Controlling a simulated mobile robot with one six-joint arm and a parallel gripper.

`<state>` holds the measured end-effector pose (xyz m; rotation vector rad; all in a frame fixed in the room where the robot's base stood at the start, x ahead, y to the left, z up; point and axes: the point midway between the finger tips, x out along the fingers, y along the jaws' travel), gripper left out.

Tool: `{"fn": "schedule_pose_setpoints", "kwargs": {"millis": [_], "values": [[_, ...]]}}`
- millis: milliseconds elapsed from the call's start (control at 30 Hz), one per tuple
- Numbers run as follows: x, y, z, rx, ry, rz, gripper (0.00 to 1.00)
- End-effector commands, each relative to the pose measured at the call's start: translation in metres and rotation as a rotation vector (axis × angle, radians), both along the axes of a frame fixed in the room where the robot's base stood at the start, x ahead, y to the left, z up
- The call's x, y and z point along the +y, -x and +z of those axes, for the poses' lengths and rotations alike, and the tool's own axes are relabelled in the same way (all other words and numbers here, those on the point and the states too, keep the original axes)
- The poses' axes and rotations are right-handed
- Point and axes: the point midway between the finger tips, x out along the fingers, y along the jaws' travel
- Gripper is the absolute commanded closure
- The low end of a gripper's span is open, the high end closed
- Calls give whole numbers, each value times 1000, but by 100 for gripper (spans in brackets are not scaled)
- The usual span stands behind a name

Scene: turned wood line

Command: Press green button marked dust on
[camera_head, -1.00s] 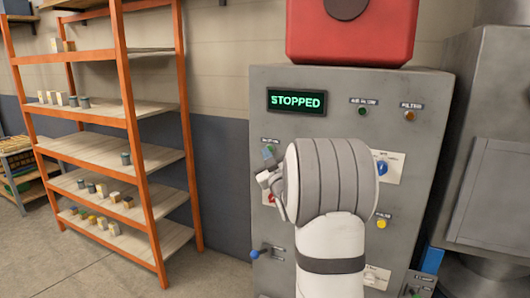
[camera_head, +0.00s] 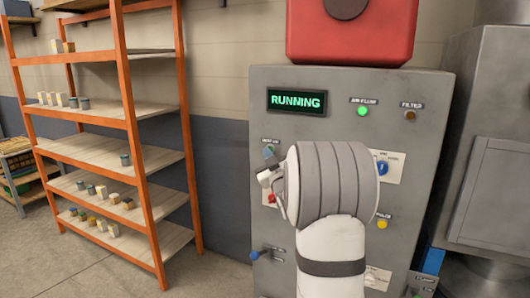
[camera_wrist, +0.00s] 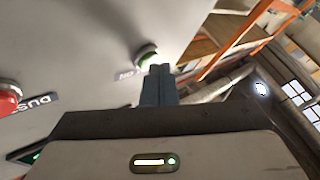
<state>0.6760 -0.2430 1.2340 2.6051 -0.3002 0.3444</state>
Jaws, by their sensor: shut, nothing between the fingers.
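The green button (camera_wrist: 147,54) sits on the grey panel just beyond my fingertips in the wrist view. In the head view the button (camera_head: 269,152) shows at the panel's left, above my gripper. My gripper (camera_wrist: 160,70) is shut and empty, its tips at the lower edge of the button; I cannot tell whether they touch it. In the head view my gripper (camera_head: 264,172) is partly hidden by my wrist. The panel's display (camera_head: 296,101) reads RUNNING, and a green lamp (camera_head: 362,111) is lit.
A red button (camera_wrist: 8,98) lies to the left in the wrist view. A blue knob (camera_head: 382,168), a yellow button (camera_head: 382,224) and a blue-tipped lever (camera_head: 256,254) are also on the panel. An orange shelf rack (camera_head: 138,150) stands to the left.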

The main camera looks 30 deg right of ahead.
Motion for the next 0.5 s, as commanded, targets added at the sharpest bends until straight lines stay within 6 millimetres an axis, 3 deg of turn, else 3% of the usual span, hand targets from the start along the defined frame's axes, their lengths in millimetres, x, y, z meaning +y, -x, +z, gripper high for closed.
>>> {"fn": "schedule_pose_setpoints", "kwargs": {"millis": [500], "values": [[12, 9, 0, 1, 0, 0, 100]]}}
